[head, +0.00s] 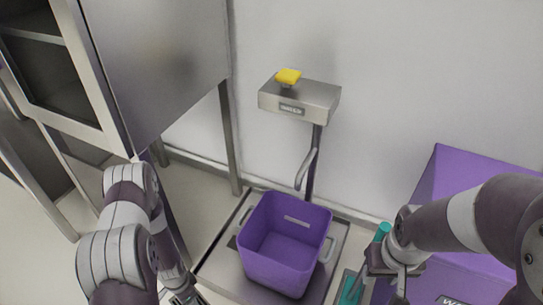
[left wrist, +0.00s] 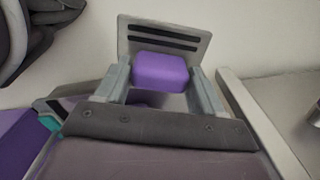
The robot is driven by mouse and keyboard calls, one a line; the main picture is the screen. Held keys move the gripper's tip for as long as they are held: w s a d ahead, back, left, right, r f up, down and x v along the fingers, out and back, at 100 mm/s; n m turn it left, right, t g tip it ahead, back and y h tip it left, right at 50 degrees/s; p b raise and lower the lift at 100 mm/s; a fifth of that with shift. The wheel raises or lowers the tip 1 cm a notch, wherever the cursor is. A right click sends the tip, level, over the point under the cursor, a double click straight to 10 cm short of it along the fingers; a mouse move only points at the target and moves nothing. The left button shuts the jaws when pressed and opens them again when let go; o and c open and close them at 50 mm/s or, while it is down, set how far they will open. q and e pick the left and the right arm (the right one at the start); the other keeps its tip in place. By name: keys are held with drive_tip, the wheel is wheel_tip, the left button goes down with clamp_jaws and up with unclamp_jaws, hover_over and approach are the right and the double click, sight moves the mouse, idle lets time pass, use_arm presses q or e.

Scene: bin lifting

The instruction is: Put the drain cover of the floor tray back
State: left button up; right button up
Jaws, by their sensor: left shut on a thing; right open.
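The drain cover (left wrist: 190,40) is a grey plate with two dark slots and a purple block-shaped grip. In the left wrist view, my left gripper (left wrist: 160,72) is shut on that purple grip, with the plate just beyond the fingertips. In the head view the left gripper (head: 182,298) is cut off at the bottom edge, and the cover cannot be made out there. The metal floor tray (head: 217,268) lies on the floor under a purple bin (head: 270,275). The drain opening is not clearly visible. My right gripper (head: 383,286) is open, right of the tray, near a teal object.
The purple bin stands upright on the tray. Behind it a post carries a metal box (head: 300,98) with a yellow knob (head: 288,75). A purple box (head: 460,185) stands at right; a teal upright object (head: 382,232) is beside my right gripper. A steel cabinet (head: 160,60) stands at left.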

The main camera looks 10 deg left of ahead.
use_arm(q)
drive_tip(key=w+d+r+n+p, duration=0.25)
drive_tip(key=w+r, duration=0.25)
drive_tip(key=r, duration=0.6)
drive_tip(key=w+d+r+n+p, duration=0.2)
drive_tip(key=w+d+r+n, duration=0.15)
drive_tip(key=r, duration=0.85)
drive_tip(key=w+d+r+n+p, duration=0.2)
drive_tip(key=w+d+r, duration=0.3)
drive_tip(key=r, duration=0.6)
wheel_tip(320, 180, up, 29)
drive_tip(key=s+a+p, duration=0.1)
drive_tip(key=p, duration=3.7)
drive_tip(key=shift+s, duration=0.2)
